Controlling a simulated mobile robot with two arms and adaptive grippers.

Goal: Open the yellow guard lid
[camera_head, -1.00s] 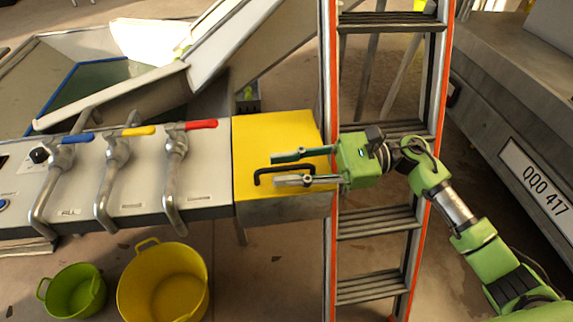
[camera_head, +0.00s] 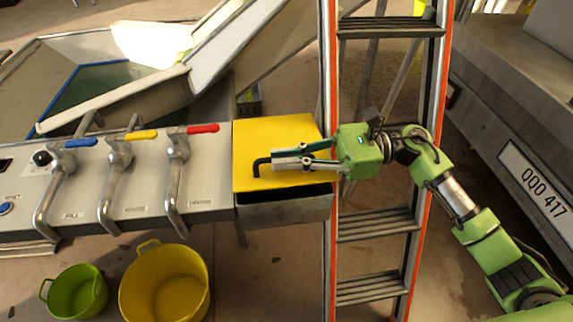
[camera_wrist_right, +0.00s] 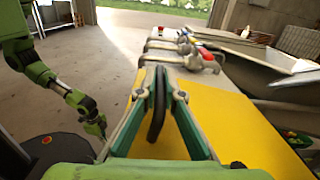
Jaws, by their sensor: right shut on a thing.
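The yellow guard lid (camera_head: 275,135) sits on the grey box at the right end of the control panel. A dark gap shows under its front edge, so it looks slightly raised. Its black bar handle (camera_head: 257,166) is partly hidden by my right gripper (camera_head: 276,162). That gripper is shut on the handle from the right; in the right wrist view the handle (camera_wrist_right: 157,105) stands between the two fingers. The lid (camera_wrist_right: 235,120) also fills the right of that view. A green arm of mine shows at the left there, its gripper too small to read.
Valve levers with blue, yellow and red (camera_head: 202,129) grips line the panel to the left. An orange-edged ladder (camera_head: 328,235) stands close to the right of the lid. A yellow tub (camera_head: 165,290) and a green tub (camera_head: 75,293) stand on the floor in front.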

